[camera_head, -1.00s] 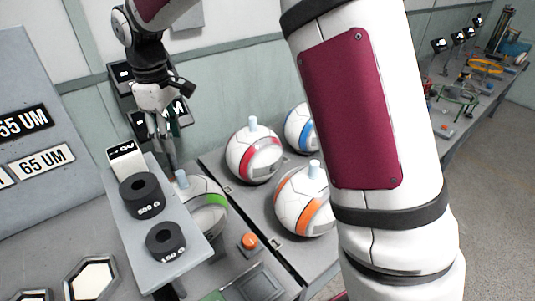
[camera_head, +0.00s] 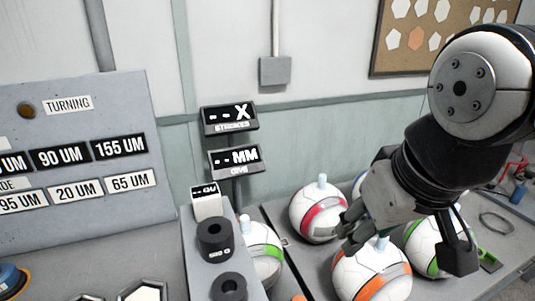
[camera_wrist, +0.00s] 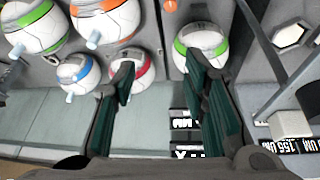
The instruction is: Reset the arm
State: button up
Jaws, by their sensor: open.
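My gripper (camera_head: 352,232) is in front of the right-hand group of balls in the head view, with its fingers pointing down and left. In the wrist view the two green-padded fingers of my gripper (camera_wrist: 158,72) are spread apart with nothing between them. The red-banded ball (camera_head: 316,214) is just left of the fingers. The orange-banded ball (camera_head: 372,276) is below them. A green-banded ball (camera_head: 430,250) is partly hidden behind my wrist, and a blue-banded ball shows in the wrist view (camera_wrist: 76,74). I cannot tell whether the fingers touch any ball.
Another green-banded ball (camera_head: 262,254) sits beside a grey stand (camera_head: 205,272) carrying black ring weights (camera_head: 214,240). Black displays (camera_head: 230,118) stand behind it. A grey labelled panel (camera_head: 75,170) is at left.

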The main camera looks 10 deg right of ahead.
jog(key=shift+s+d+f+m, duration=0.1)
jog(key=shift+s+f+m, duration=0.1)
jog(key=shift+s, duration=0.25)
jog(key=shift+s+d+f+m, duration=0.1)
jog(key=shift+s+f+m, duration=0.1)
jog(key=shift+s, duration=0.25)
